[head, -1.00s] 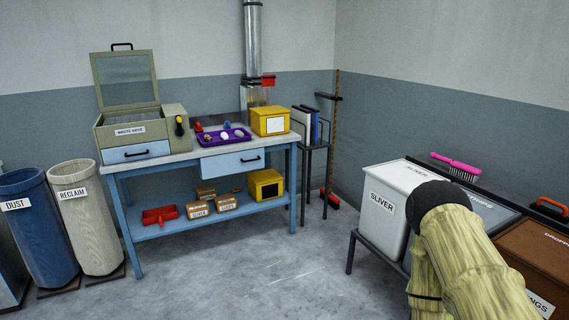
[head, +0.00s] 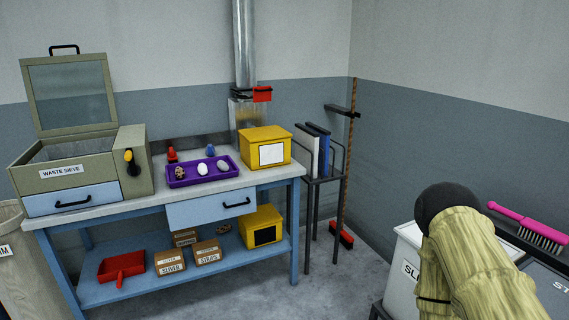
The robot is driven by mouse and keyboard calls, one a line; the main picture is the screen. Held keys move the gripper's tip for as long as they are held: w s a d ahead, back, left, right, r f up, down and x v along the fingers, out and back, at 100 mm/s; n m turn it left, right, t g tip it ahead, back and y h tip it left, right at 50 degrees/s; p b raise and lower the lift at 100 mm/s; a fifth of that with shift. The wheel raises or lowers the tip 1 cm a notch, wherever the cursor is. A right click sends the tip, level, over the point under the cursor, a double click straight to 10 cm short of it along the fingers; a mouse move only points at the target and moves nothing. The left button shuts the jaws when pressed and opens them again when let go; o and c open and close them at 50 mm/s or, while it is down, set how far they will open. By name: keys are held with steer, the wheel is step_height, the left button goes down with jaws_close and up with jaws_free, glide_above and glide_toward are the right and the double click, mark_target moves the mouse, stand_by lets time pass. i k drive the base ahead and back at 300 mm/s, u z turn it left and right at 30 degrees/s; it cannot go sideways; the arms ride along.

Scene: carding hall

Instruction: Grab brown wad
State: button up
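A small brown wad (head: 180,172) lies at the left end of a purple tray (head: 203,181) on the blue workbench. A white wad (head: 202,169) and a greyish wad (head: 222,166) lie to its right in the same tray. My arm, in a yellowish sleeve with a black joint, fills the lower right of the view. My gripper's fingers are not visible, so the wad is apart from anything of mine that shows.
The waste sieve (head: 62,172) with its lid up stands left of the tray, a yellow box (head: 264,149) right of it. A black rack (head: 322,190) with folders stands right of the bench. Sliver bin (head: 405,262) is lower right.

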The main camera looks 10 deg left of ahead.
mark_target(180, 172)
steer(key=i, duration=2.7)
steer(key=u, duration=2.15)
